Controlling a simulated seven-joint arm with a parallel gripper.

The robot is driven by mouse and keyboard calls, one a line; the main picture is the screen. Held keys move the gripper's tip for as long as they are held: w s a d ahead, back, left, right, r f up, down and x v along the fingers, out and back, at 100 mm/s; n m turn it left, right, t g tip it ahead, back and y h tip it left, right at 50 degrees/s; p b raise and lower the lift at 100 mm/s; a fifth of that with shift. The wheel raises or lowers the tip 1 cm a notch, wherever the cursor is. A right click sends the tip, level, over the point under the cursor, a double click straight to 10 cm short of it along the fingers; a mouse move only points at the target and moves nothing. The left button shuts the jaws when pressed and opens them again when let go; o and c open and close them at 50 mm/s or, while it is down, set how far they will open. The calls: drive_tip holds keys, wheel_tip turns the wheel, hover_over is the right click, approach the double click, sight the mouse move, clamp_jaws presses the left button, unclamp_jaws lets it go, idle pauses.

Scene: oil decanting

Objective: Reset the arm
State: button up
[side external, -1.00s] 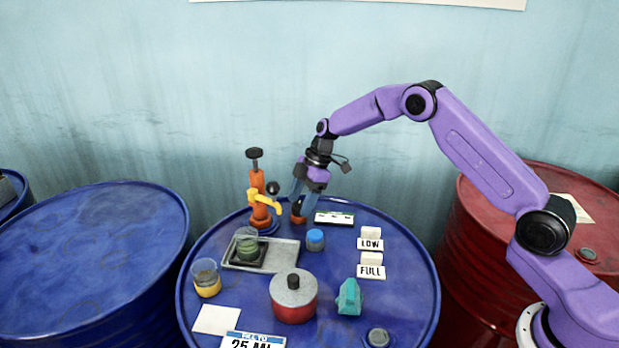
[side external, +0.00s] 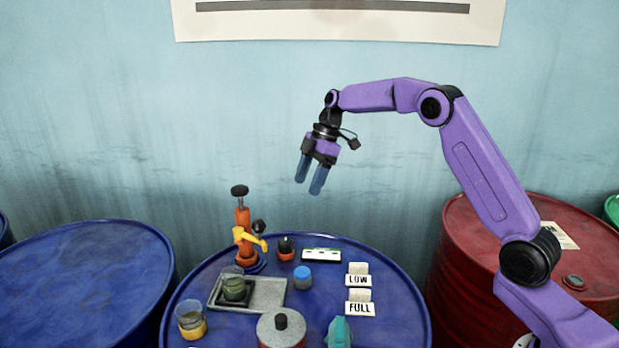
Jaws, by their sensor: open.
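My gripper (side external: 308,188) hangs in the air above the back of the blue drum top (side external: 395,290), fingers pointing down. Its two blue fingers are apart with nothing between them. Below it, on the drum, a small orange and black object (side external: 286,248) stands upright beside the orange pump (side external: 243,225) with its yellow spout. The fingers are well clear of everything on the drum.
A metal tray (side external: 266,293) holds a glass of dark green liquid (side external: 233,287). The air around my gripper is free.

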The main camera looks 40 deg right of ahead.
drive_tip(key=shift+r, duration=0.15)
drive_tip(key=s+a+r+m+h, duration=0.1)
drive_tip(key=s+a, duration=0.3)
drive_tip(key=s, duration=0.4)
drive_tip(key=s+a+g+h, duration=0.1)
drive_tip(key=s+a, duration=0.3)
drive_tip(key=s, duration=0.3)
drive_tip(key=s+a+r+m, duration=0.1)
drive_tip(key=s+a, duration=0.3)
drive_tip(key=s, duration=0.4)
drive_tip(key=s+d+f, duration=0.1)
drive_tip(key=s+d, duration=0.1)
drive_tip(key=s, duration=0.5)
drive_tip(key=s+d+f+m+h, duration=0.1)
drive_tip(key=s+d+f, duration=0.1)
drive_tip(key=s, duration=0.5)
drive_tip(key=s+d+f+h, duration=0.1)
drive_tip(key=s+d, duration=0.2)
drive_tip(key=s, duration=0.5)
drive_tip(key=shift+d+f, duration=0.4)
